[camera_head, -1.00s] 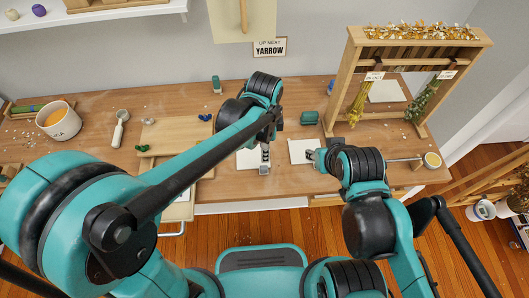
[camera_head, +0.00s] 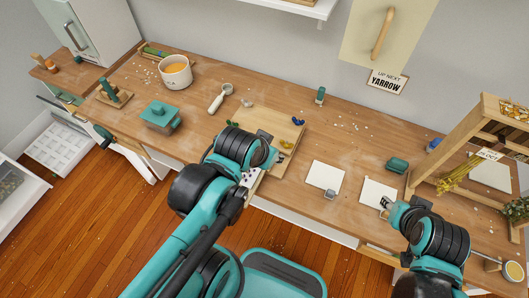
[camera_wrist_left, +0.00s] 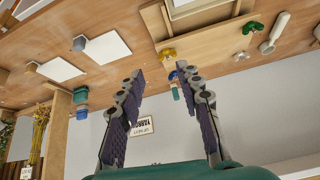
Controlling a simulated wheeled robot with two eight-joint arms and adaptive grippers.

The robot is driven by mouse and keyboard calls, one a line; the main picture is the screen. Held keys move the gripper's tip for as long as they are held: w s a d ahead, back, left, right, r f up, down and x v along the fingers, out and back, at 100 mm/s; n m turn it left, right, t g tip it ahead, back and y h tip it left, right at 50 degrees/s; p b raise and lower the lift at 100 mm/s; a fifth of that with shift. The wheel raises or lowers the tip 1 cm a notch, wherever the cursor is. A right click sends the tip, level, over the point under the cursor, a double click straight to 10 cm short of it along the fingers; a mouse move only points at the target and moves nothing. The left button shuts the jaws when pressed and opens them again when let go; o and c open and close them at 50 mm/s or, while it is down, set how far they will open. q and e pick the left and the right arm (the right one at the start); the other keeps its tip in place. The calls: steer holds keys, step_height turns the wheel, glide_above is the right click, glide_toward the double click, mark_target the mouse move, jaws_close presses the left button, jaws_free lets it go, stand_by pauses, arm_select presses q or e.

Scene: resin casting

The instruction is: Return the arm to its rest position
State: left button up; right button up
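My left arm reaches up from the bottom of the head view, and its gripper (camera_head: 267,148) is over the front of the wooden board (camera_head: 292,126), partly hidden by its own wrist. In the left wrist view this gripper (camera_wrist_left: 162,78) has its two fingers well apart with nothing held between them. My right gripper (camera_head: 387,205) is low over the table's front, at the lower edge of the right white sheet (camera_head: 377,190). Its fingers are too small to tell open from shut.
The long wooden table (camera_head: 345,140) carries a cup of orange liquid (camera_head: 175,72), a white scoop (camera_head: 220,98), a teal box (camera_head: 161,116) and another white sheet (camera_head: 325,176). A wooden drying frame (camera_head: 455,140) stands at the right. Open floor lies in front.

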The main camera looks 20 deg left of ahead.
arm_select(q)
steer(key=shift+s+a+n+t, duration=0.35)
steer(key=shift+a+n, duration=0.25)
steer(key=shift+n, duration=0.1)
steer(key=shift+o, duration=0.5)
stand_by(0.6)
